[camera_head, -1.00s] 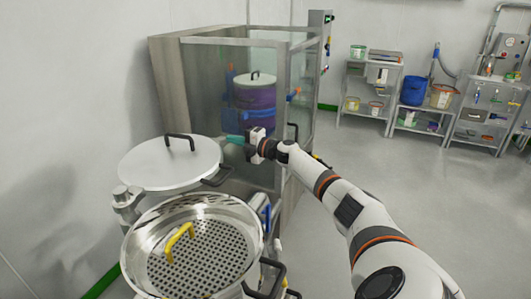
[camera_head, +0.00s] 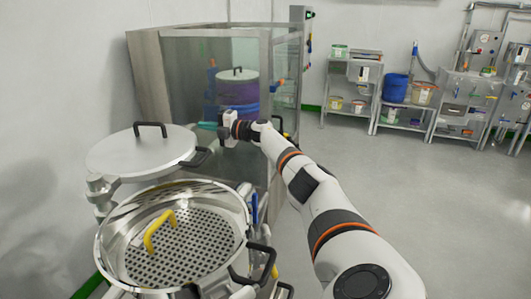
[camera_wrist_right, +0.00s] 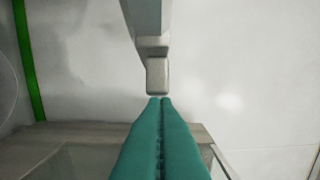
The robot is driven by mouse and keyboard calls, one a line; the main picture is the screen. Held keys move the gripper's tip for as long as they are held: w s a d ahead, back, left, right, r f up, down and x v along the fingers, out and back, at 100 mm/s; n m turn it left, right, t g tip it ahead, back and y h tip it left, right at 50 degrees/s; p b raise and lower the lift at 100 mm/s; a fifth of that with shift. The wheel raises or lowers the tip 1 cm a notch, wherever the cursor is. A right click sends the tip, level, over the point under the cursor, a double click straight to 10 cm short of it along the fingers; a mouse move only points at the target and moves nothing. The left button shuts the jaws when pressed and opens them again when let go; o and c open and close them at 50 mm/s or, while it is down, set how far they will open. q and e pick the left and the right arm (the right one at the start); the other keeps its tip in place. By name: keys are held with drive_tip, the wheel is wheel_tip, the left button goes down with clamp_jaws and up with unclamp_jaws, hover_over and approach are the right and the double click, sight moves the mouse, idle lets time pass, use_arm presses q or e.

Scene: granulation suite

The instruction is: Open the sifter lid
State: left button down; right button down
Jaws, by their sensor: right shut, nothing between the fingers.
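The sifter lid (camera_head: 142,155) is a flat round metal disc with a black handle (camera_head: 150,129) on top and a second black handle (camera_head: 196,158) at its right edge. It is swung aside to the left, level, behind the sifter body (camera_head: 105,240). The sifter's round opening is uncovered and shows a perforated screen (camera_head: 190,250) with a yellow handle (camera_head: 158,232). My right gripper (camera_head: 209,126) is just beyond and right of the lid, apart from it. Its teal fingers (camera_wrist_right: 160,140) are together and empty in the right wrist view. My left gripper is not in view.
A glass-walled steel cabinet (camera_head: 180,70) with a purple and blue drum (camera_head: 237,90) inside stands behind the lid. Black clamp handles (camera_head: 255,265) stick out at the sifter's front right. Shelves (camera_head: 350,90) stand at the back right, with open floor before them.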

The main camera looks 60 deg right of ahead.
drive_tip(key=shift+a+f, duration=0.15)
drive_tip(key=shift+a, duration=0.15)
